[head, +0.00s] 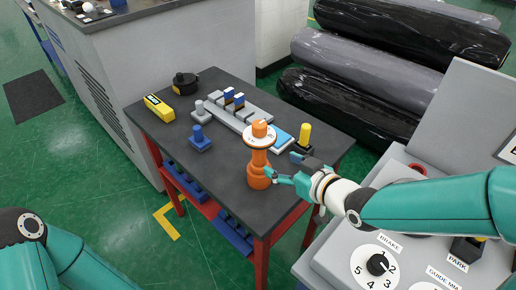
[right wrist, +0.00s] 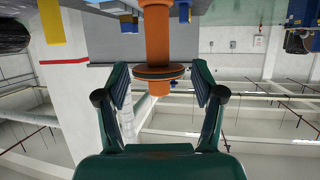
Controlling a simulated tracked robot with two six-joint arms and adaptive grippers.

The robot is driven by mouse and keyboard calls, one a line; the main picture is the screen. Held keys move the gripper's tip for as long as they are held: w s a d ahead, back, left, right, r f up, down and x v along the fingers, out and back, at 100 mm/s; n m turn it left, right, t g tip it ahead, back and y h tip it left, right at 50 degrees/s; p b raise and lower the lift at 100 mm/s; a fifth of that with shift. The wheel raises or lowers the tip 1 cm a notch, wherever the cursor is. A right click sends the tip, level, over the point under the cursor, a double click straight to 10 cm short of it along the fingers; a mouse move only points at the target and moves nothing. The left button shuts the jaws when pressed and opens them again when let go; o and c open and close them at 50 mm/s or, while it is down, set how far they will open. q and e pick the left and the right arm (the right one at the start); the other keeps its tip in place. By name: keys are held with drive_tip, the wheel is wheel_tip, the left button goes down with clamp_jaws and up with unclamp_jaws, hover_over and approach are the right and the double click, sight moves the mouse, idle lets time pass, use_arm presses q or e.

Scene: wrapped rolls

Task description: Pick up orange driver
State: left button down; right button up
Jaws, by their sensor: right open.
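My left gripper is outside the head view.
On the table (head: 219,222) are a yellow box (head: 158,108), a black round item (head: 185,83), a blue knobbed block (head: 200,138), a grey rack (head: 238,113) and a yellow cylinder (head: 304,136). A control panel (head: 335,262) is at right. Wrapped rolls (head: 345,105) lie behind.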

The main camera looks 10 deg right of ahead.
sight(264, 152)
drive_tip(key=p+x, duration=0.1)
drive_tip(key=x, duration=0.5)
drive_tip(key=shift+w+a+f+p, duration=0.15)
drive_tip(key=shift+w+p, duration=0.25)
drive_tip(key=shift+w, duration=0.15)
drive_tip(key=p+x, duration=0.1)
drive_tip(key=x, duration=0.2)
drive_tip(key=shift+w, duration=0.2)
drive_tip(key=shift+w+a+f, duration=0.1)
drive_tip(key=shift+w+f, duration=0.1)
drive_tip(key=shift+w, duration=0.1)
drive_tip(key=c, duration=1)
drive_tip(key=shift+r, duration=0.1)
drive_tip(key=shift+c, duration=0.8)
drive_tip(key=shift+w+r, duration=0.1)
drive_tip(key=shift+r, duration=0.05)
